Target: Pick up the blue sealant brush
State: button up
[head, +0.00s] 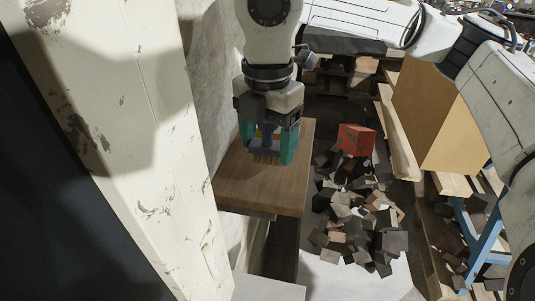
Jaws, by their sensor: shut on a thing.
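My gripper (268,145) is in the upper middle of the head view, pointing down over a brown wooden table (285,192).
A pile of dark and brown blocks (352,215) lies on the floor right of the table, with a red box (356,140) at its back. A large tan panel (430,120) and a blue trestle (482,240) stand at right. A pale wall is close left. The tabletop's front is bare.

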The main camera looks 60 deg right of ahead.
notch_tip(320, 180, up, 15)
jog(key=b, duration=0.2)
jog(key=shift+f+b, duration=0.2)
jog(key=shift+b, duration=0.15)
jog(key=o, duration=0.4)
jog(key=shift+c, duration=1.3)
jog(key=shift+w+d+f, duration=0.1)
jog(key=shift+w+d, duration=0.1)
jog(key=shift+d, duration=0.05)
jog(key=shift+w+d+f+p, duration=0.25)
jog(key=shift+w+d+f, duration=0.65)
jog(key=shift+d+f, duration=1.2)
jog(key=shift+w+d+f+p, duration=0.3)
jog(key=shift+w+d+f, duration=0.65)
jog(key=shift+d+f, duration=1.15)
jog(key=shift+w+d+f+p, duration=0.25)
jog(key=shift+w+d+f, duration=0.9)
jog(key=shift+f, duration=1.7)
